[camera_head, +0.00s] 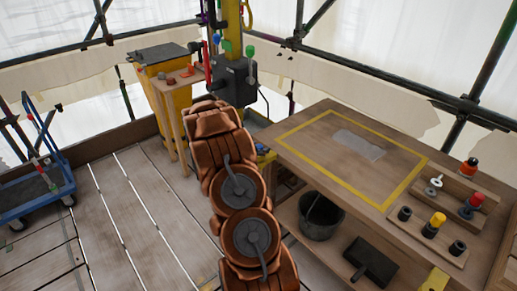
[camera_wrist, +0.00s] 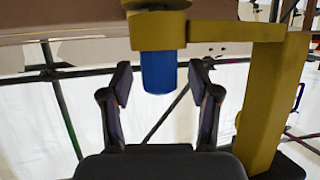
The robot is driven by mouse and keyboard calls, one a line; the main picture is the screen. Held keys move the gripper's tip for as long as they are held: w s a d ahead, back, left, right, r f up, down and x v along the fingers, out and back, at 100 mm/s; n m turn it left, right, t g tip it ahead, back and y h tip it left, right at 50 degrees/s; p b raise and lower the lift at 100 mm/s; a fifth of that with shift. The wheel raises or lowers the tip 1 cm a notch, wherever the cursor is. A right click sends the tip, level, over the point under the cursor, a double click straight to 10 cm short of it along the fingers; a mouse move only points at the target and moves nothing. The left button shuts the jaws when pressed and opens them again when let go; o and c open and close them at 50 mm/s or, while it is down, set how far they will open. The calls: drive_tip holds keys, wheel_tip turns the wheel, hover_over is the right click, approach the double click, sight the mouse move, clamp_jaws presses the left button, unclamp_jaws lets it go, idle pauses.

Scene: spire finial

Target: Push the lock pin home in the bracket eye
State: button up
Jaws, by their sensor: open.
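In the wrist view a yellow bracket (camera_wrist: 225,32) reaches left from a yellow post (camera_wrist: 277,90). Its eye (camera_wrist: 158,31) is a yellow collar. A blue cylinder (camera_wrist: 158,73), which looks like the lock pin, sticks out of the collar toward the bottom of the picture. My gripper (camera_wrist: 160,80) is open, with one finger on each side of the blue cylinder. Clear gaps show on both sides in the picture; the depth between them is hard to judge. The upper part of the pin is hidden by the collar. In the head view my arm hides my gripper.
A yellow mast (camera_head: 232,28) with a dark box (camera_head: 234,82) stands beyond my arm. A workbench (camera_head: 300,168) at right holds colored-knobbed parts and a grey plate (camera_head: 358,145). A bucket (camera_head: 321,217) is below. A small wooden table (camera_head: 178,84) and blue cart (camera_head: 35,195) stand left. Open planks lie between.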

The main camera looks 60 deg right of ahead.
drive_tip(key=v, duration=1.2)
drive_tip(key=shift+a, duration=0.1)
idle(0.6)
